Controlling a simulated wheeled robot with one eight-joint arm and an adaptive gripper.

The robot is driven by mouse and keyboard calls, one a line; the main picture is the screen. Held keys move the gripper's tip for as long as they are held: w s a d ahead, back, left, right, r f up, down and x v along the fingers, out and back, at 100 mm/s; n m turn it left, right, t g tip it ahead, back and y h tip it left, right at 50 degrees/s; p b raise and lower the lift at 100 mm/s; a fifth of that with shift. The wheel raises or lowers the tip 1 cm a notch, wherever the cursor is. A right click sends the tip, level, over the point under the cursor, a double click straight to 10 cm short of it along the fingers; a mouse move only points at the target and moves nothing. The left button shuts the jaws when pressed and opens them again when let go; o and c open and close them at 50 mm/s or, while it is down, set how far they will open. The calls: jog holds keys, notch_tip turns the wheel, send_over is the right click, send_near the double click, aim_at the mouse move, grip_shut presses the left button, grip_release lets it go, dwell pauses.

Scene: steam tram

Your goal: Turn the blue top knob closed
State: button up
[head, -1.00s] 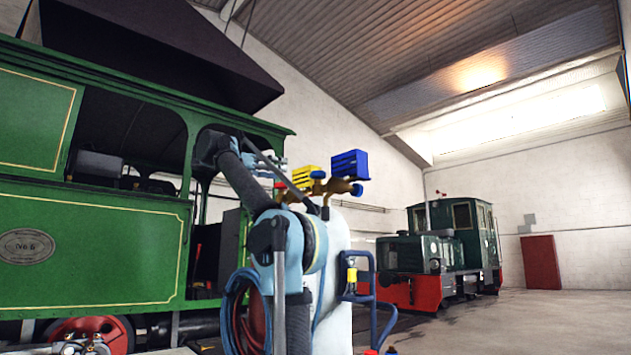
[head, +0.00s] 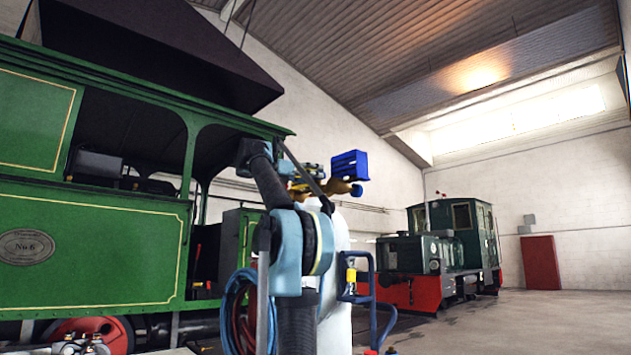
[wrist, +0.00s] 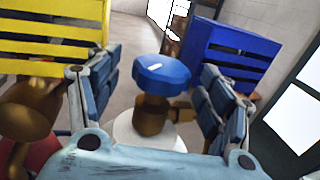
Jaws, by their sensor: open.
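The blue top knob (wrist: 162,72) is a round blue cap with a white mark, on a brass stem (wrist: 151,115) above a white gas cylinder (head: 334,275). In the wrist view it sits between the two fingers of my gripper (wrist: 160,68). The gripper is open, with a visible gap between the knob and each finger. In the head view, my gripper (head: 308,172) is at the top of the cylinder and hides the top knob. A second small blue knob (head: 357,190) shows at the right end of the brass fitting.
A yellow slatted block (wrist: 50,40) is close beside the left finger. A blue slatted block (head: 350,165) is close to the right finger. A blue trolley frame (head: 365,290) and hoses (head: 232,310) surround the cylinder. A green steam tram (head: 90,250) stands at left.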

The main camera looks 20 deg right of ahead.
jog(key=shift+w+d, duration=0.15)
jog(key=shift+d, duration=1.15)
jog(key=c, duration=1.1)
